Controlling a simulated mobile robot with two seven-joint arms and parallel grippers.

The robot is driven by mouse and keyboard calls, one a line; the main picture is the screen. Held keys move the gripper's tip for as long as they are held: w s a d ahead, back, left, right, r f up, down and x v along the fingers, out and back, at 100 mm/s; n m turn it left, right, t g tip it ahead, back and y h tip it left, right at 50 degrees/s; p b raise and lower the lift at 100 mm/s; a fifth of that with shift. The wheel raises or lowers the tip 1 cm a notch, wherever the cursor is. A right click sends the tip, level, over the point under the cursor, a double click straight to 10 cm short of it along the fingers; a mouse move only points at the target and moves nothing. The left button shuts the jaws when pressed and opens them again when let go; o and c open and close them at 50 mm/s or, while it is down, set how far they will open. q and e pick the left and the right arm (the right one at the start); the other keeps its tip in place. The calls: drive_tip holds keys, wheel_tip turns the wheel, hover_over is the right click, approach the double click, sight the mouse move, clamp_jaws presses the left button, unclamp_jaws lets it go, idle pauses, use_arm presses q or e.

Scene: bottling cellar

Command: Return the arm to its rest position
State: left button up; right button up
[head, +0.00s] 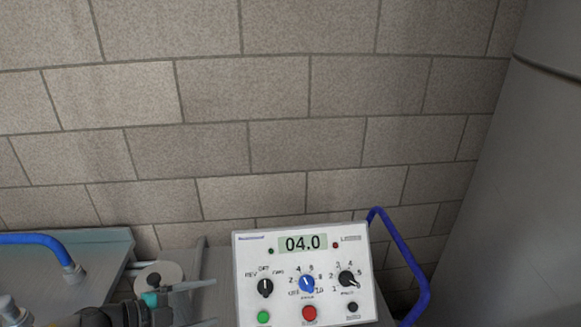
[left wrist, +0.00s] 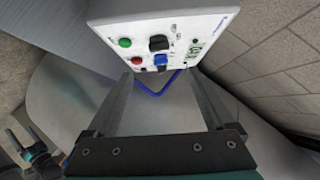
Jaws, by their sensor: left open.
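My left gripper (head: 212,303) comes in from the lower left in the head view. Its two fingers are apart, with nothing between them, and point right toward the control box. The left wrist view also shows the open fingers (left wrist: 160,88), with the box beyond their tips. The white control box (head: 283,275) stands just right of the fingers in the head view. Its display reads 04.0. It has a black knob at left, a blue knob (head: 307,284) in the middle and a black knob at right. Below are green, red and dark buttons. My right gripper is not seen in the head view.
A blue bent tube (head: 416,266) stands right of the box. Another blue tube (head: 33,238) and grey fittings are at the lower left. A large grey cylinder (head: 525,190) fills the right side. A block wall (head: 240,120) stands behind. A dark and teal part (left wrist: 35,150) is unclear.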

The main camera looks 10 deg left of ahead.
use_arm(q)
drive_tip(key=w+d+n+t+y, duration=0.1)
drive_tip(key=d+n+t+y, duration=0.2)
drive_tip(key=d+n, duration=0.2)
drive_tip(key=s+d+f+n+g+y, duration=0.1)
drive_tip(key=s+d+n+g+y, duration=0.15)
drive_tip(key=s+n+g, duration=0.6)
drive_tip(key=s+d+f+n+g+y, duration=0.1)
drive_tip(key=s+n+y, duration=0.25)
drive_tip(key=s, duration=0.95)
wheel_tip(320, 180, down, 26)
drive_tip(key=b, duration=0.6)
drive_tip(key=s+a+f+g+b, duration=0.1)
drive_tip(key=s+f+b, duration=0.2)
drive_tip(key=s+f, duration=0.5)
drive_tip(key=s+a+f+g+b, duration=0.1)
drive_tip(key=s+f+b, duration=0.2)
drive_tip(key=s+f, duration=0.5)
wheel_tip(320, 180, down, 5)
drive_tip(key=shift+s+a+f, duration=0.1)
drive_tip(key=shift+s+a, duration=0.1)
drive_tip(key=shift+s, duration=0.15)
